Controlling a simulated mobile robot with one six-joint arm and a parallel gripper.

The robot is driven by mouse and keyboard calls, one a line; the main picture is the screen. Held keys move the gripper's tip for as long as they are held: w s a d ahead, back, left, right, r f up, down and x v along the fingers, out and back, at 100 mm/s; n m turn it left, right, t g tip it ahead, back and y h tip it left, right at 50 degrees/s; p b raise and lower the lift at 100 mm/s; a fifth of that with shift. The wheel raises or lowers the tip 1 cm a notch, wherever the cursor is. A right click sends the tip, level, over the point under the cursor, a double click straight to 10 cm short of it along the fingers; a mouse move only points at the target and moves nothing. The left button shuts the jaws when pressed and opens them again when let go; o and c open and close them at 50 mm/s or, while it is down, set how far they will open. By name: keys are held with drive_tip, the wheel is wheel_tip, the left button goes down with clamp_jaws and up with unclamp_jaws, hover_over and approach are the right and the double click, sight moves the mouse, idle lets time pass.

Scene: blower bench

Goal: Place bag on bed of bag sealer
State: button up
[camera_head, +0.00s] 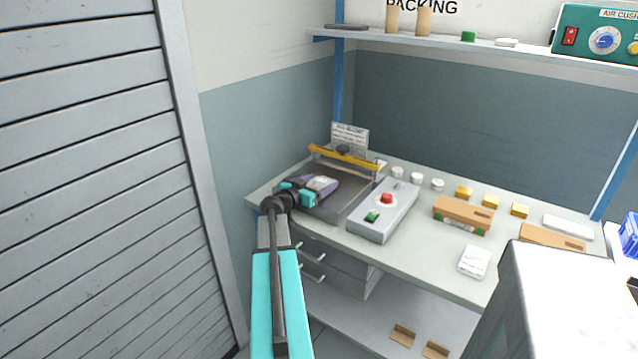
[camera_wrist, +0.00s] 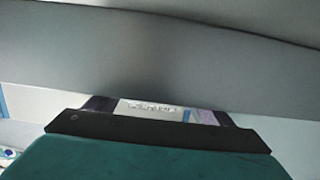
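The bag sealer (camera_head: 345,207) stands at the left end of the bench, with a dark flat bed and a raised yellow bar (camera_head: 343,158) at its back. My gripper (camera_head: 318,186) is over the bed, its teal and dark parts reaching in from the front left. The bag's printed white face also shows in the wrist view (camera_wrist: 155,107), beyond a dark bar. I cannot tell whether the fingers grip the bag or whether it touches the bed.
A grey control box (camera_head: 383,222) with red and green buttons stands right of the sealer. Cardboard boxes (camera_head: 463,213), yellow blocks (camera_head: 463,191) and white round pieces (camera_head: 416,178) lie farther right. A sign (camera_head: 350,138) stands behind the bar. A shuttered wall (camera_head: 90,180) is at left.

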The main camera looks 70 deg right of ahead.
drive_tip(key=shift+r, duration=0.1)
drive_tip(key=shift+a, duration=0.2)
drive_tip(key=shift+v, duration=5.85)
drive_tip(key=shift+r, duration=0.15)
